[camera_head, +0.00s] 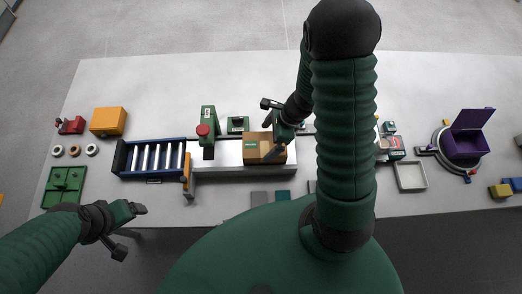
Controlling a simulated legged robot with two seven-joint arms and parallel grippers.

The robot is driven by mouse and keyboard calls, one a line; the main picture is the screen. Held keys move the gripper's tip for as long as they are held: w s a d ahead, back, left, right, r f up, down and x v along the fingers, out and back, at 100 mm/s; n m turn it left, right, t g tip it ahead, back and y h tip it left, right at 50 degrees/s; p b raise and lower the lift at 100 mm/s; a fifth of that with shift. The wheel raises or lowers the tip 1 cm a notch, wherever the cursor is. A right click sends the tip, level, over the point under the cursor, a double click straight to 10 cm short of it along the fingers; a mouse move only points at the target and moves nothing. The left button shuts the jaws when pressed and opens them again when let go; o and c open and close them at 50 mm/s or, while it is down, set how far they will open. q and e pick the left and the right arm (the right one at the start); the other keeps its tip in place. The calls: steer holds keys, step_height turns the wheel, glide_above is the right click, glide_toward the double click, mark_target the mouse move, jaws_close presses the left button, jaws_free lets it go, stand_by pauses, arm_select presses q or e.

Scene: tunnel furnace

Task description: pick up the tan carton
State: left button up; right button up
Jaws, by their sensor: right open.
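The tan carton (252,150) is a brown box with a small green label. It sits on the pale conveyor bed near the middle of the table. My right gripper (269,128) is open above the carton's far right part, with one finger beyond its back edge and the other over its top. The gripper hides part of the carton, and I cannot tell whether they touch. My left gripper (130,230) is at the table's front left edge, open and empty, away from the carton.
A blue-railed roller section (150,157) lies left of the carton. A green post with a red button (207,130) stands close by. An orange box (108,121) is at the left. A grey tray (410,176) and an open purple box (467,140) are at the right.

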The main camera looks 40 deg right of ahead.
mark_target(266, 144)
steer(key=f, duration=0.5)
steer(key=shift+w+d+f, duration=0.1)
steer(key=shift+w+d, duration=0.1)
steer(key=shift+w, duration=0.2)
steer(key=shift+w+a+f, duration=0.1)
steer(key=shift+a+f, duration=0.05)
steer(key=shift+a, duration=0.3)
steer(key=shift+w+a, duration=0.1)
steer(key=shift+a, duration=0.35)
steer(key=shift+c, duration=2.3)
steer(key=shift+r, duration=0.2)
steer(key=shift+c, duration=1.1)
steer(key=shift+d+f, duration=0.1)
steer(key=shift+d, duration=0.25)
steer(key=c, duration=0.4)
steer(key=shift+d, duration=0.15)
arm_select(q)
steer(key=shift+s+d, duration=0.2)
steer(key=shift+d, duration=0.45)
